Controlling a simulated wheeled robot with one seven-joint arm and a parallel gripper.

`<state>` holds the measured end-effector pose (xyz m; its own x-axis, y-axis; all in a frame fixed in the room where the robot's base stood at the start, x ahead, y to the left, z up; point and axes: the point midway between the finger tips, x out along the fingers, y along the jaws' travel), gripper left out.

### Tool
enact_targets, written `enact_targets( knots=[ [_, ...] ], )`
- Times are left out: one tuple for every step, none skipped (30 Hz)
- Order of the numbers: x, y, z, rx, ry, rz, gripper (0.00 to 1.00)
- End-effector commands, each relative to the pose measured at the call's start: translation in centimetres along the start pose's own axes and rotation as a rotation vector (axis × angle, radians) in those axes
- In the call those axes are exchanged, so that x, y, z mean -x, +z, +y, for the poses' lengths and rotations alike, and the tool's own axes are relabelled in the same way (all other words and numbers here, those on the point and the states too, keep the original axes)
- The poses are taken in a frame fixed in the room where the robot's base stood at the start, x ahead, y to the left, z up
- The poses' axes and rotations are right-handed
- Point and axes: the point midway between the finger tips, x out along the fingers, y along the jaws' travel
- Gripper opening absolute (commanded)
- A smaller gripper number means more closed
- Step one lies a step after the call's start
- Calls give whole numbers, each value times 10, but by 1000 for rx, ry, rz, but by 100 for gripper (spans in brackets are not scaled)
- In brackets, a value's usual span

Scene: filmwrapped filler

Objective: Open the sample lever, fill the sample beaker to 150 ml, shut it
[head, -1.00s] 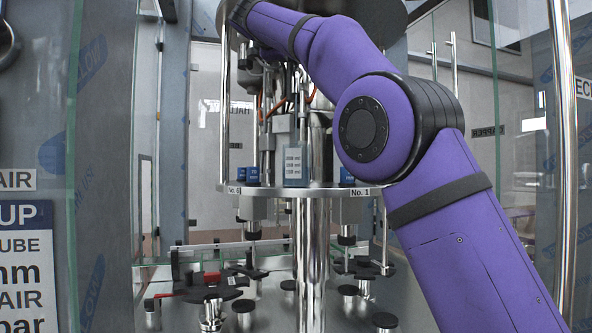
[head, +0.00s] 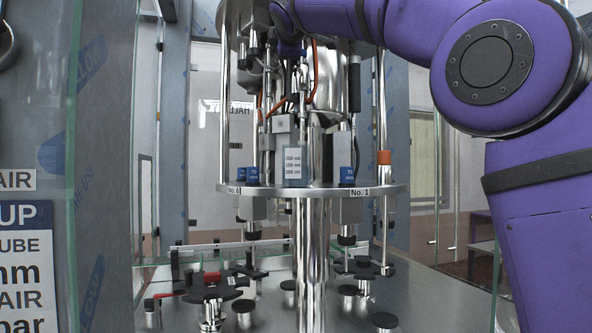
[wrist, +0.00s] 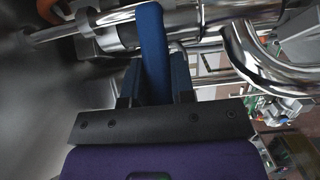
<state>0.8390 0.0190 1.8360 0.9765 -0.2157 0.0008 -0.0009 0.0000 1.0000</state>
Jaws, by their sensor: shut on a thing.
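In the wrist view, a flat blue lever-like handle (wrist: 154,45) stands between the dark fingers of my gripper (wrist: 158,85). The gripper is shut on it. A polished metal pipe lies behind the blue handle. Whether this is the sample lever cannot be read from a label. In the head view my purple arm reaches to the top of the filling machine, and the fingers are not visible there. I cannot make out the sample beaker or any liquid level in either view.
The round machine plate (head: 300,190) carries blue blocks (head: 347,175) and labels No. 6 and No. 1. Glass panels flank the machine; a chrome bend (wrist: 265,60) is close right of the gripper.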

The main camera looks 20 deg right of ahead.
Motion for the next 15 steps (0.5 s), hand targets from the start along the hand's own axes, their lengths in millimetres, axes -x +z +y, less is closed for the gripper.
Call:
enact_targets(
  knots=[
    [2, 5, 1, -3, 1, 40, 0],
    [3, 6, 1, -3, 1, 68, 0],
    [4, 7, 1, -3, 3, 105, 0],
    [5, 8, 1, -4, 3, 133, 0],
    [6, 9, 1, -4, 2, 159, 0],
    [6, 10, 1, -3, 3, 193, 0],
    [7, 11, 1, -4, 3, 217, 0],
    [8, 12, 1, -5, 4, 241, 0],
    [8, 13, 1, -5, 4, 272, 0],
    [9, 14, 1, -6, 4, 295, 0],
    [10, 15, 1, -6, 4, 317, 0],
    [10, 17, 1, -6, 4, 345, 0],
    [10, 17, 2, -5, 5, 366, 0],
    [11, 18, 1, -5, 4, 386, 0],
    [11, 18, 1, -6, 4, 412, 0]
  ],
)
